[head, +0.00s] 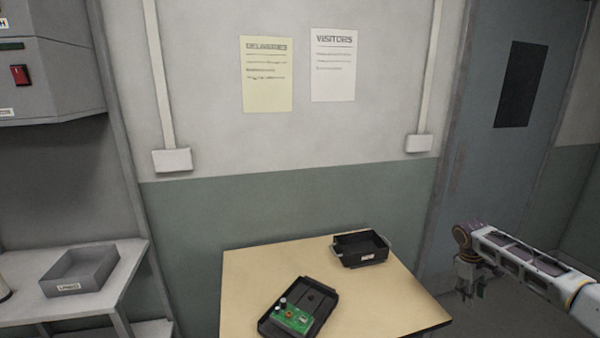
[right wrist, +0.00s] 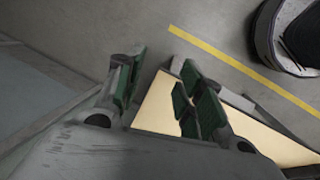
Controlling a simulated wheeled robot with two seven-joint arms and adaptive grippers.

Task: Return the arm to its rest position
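My right arm comes in from the right in the head view. Its gripper (head: 468,284) hangs beyond the table's right edge, in front of the grey door, touching nothing that I can see. In the right wrist view the green-padded fingers of this gripper (right wrist: 160,92) stand apart with nothing between them. My left gripper is in neither view.
A light wooden table (head: 385,305) holds a black tray (head: 318,299) with a green circuit board (head: 293,317) and a labelled black bin (head: 360,250). A grey bin (head: 80,271) stands on the left shelf. The table's right front is clear.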

